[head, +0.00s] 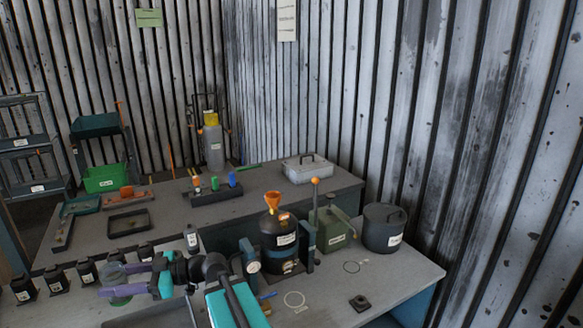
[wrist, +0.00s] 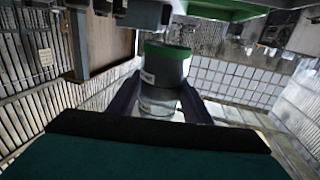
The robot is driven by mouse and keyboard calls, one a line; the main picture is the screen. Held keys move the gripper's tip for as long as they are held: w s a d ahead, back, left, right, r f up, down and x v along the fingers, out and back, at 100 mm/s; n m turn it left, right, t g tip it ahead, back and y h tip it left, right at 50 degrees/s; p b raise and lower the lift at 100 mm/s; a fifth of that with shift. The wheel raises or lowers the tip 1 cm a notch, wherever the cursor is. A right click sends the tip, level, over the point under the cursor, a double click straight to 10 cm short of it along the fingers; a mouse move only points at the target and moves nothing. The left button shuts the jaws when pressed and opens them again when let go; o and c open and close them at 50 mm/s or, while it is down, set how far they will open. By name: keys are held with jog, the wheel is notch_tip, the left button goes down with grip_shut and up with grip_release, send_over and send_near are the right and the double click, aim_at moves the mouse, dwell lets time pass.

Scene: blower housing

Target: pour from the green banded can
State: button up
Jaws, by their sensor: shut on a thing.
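The green banded can (wrist: 163,75) is between the two dark fingers of my gripper (wrist: 160,97) in the wrist view. It has a grey body, a green band at its far end and a pale label on its side. In the head view my gripper (head: 122,283) is at the lower left above the bench, closed around the can, with a bit of green (head: 120,301) showing below the fingers. The can is mostly hidden there, and I cannot tell its exact tilt. An orange funnel (head: 273,202) sits on a dark labelled vessel (head: 279,236) to the right of my gripper.
Several small black labelled bottles (head: 57,279) stand left of my gripper. A green box with a lever (head: 331,231) and a grey lidded pot (head: 383,228) stand right of the vessel. A shallow tray (head: 150,317) lies at the front.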

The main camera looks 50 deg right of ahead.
jog(key=shift+d, duration=0.2)
jog(key=w+d+r+m+t+h+p, duration=0.1)
jog(key=d, duration=0.4)
jog(key=w+d+r+m+t+h+p, duration=0.1)
jog(key=w+d, duration=0.1)
jog(key=d, duration=0.4)
jog(key=w+d+r+m+t+h+p, duration=0.1)
jog(key=d+t+p, duration=0.1)
jog(key=d, duration=0.3)
jog(key=shift+w+d+r+h, duration=0.3)
jog(key=shift+w, duration=0.1)
jog(key=s+d+r+m+t+h+p, duration=0.1)
jog(key=d+r+m+h+p, duration=0.15)
jog(key=d, duration=0.85)
jog(key=s+d+r+m+t+h+p, duration=0.1)
jog(key=d+m+t+h+p, duration=0.15)
jog(key=d, duration=0.85)
jog(key=s+d+r+m+h+p, duration=0.15)
jog(key=d+h, duration=0.25)
jog(key=d, duration=0.7)
jog(key=s+d+r+m+h+p, duration=0.1)
jog(key=s+d+h, duration=0.1)
jog(key=d, duration=0.6)
jog(key=s+d+r+m+h+p, duration=0.2)
jog(key=s+d, duration=0.3)
jog(key=d, duration=0.3)
jog(key=shift+d+h, duration=0.15)
jog(key=shift+h, duration=0.15)
